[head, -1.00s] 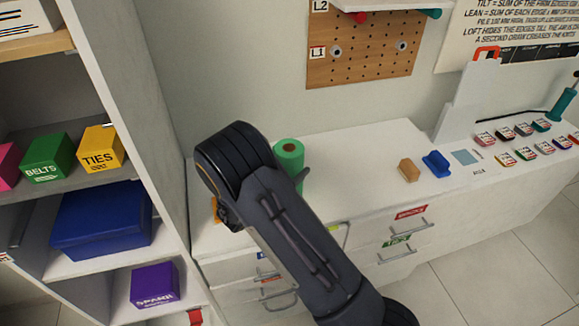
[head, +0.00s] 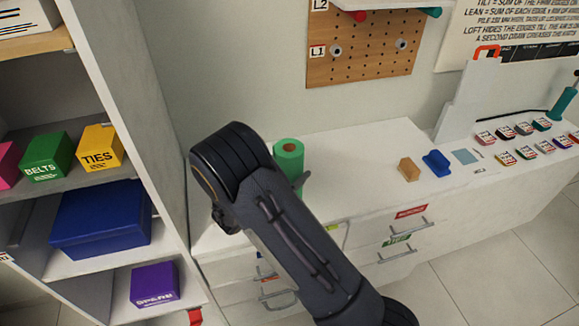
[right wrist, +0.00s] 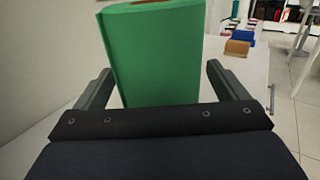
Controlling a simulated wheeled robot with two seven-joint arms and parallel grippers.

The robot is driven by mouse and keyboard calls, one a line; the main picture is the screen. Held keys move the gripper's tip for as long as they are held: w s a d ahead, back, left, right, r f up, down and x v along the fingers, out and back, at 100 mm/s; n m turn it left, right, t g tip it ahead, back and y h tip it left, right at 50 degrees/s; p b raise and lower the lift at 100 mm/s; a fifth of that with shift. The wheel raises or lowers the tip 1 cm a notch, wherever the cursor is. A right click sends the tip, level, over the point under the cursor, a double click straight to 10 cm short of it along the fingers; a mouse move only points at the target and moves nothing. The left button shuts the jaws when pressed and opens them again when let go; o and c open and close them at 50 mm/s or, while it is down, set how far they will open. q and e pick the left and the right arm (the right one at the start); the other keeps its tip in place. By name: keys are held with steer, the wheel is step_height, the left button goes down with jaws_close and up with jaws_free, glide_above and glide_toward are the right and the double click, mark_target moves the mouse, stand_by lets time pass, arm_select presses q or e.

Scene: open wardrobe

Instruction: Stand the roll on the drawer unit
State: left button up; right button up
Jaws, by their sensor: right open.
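The green roll (head: 289,152) stands upright on the white drawer unit (head: 345,165), near its left end, with its brown core opening facing up. My right arm reaches in from the bottom of the head view and hides the roll's lower left side. In the right wrist view the roll (right wrist: 158,50) fills the space between the two fingers of my right gripper (right wrist: 159,75). The fingers are apart, with a visible gap on the right side. Whether the left finger touches the roll is unclear. My left gripper is out of view.
A tan block (head: 408,169) and a blue holder (head: 437,163) lie farther right on the unit, with several small labelled items beyond. A shelf unit with a blue box (head: 100,218) stands close on the left. A pegboard (head: 362,50) hangs behind.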

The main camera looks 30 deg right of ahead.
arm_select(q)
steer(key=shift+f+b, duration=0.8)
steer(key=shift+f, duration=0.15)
arm_select(e)
steer(key=v, duration=1)
steer(key=shift+a, duration=0.3)
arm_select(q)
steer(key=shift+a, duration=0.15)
arm_select(e)
steer(key=shift+s+a, duration=0.1)
steer(key=shift+s, duration=0.1)
